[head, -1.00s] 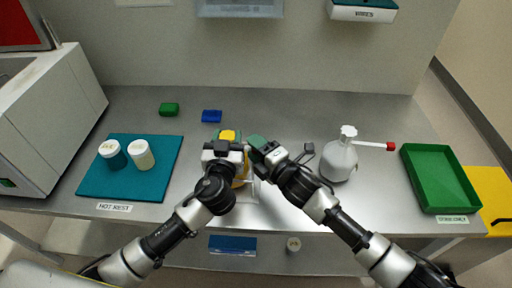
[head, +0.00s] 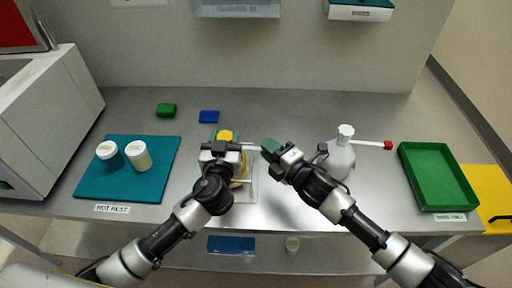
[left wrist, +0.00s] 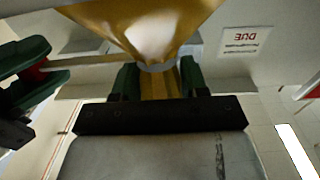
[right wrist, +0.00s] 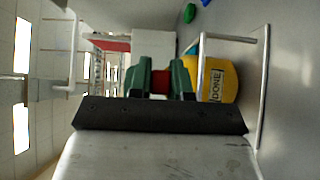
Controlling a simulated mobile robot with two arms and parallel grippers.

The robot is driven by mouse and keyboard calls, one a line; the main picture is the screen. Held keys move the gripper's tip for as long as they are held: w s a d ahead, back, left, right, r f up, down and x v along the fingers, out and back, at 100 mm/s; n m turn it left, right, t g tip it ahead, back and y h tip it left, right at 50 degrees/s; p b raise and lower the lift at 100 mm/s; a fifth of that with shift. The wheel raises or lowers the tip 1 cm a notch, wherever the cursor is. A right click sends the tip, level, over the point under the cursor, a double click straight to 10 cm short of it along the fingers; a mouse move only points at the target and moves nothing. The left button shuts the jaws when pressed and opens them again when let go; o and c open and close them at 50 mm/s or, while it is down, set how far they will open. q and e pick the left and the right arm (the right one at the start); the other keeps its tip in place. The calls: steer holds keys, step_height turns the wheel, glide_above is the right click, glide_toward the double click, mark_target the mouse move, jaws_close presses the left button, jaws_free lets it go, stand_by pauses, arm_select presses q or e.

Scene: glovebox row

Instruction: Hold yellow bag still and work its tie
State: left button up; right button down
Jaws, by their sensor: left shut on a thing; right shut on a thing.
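The yellow bag (head: 226,135) is at the middle of the bench, partly hidden by my left arm. Its bulging body shows in the left wrist view (left wrist: 150,25), narrowing to a neck. My left gripper (left wrist: 160,80) is shut on that neck. The bag also shows in the right wrist view (right wrist: 220,78), with a "DONE" label. The tie, a thin pale strap (left wrist: 88,61), runs sideways from the neck to a red tab (right wrist: 160,82). My right gripper (head: 267,147) is shut on the tab, to the right of the bag.
A wire frame (right wrist: 262,90) stands around the bag. A white bottle (head: 340,160) with a red-tipped spout is right of my right gripper, before a green tray (head: 428,206). A teal mat (head: 100,190) with two jars lies left. Green and blue blocks (head: 209,116) lie behind.

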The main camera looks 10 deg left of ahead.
steer(key=shift+d, duration=0.6)
steer(key=c, duration=1)
jaws_free()
steer(key=shift+c, duration=0.2)
steer(key=v, duration=1.2)
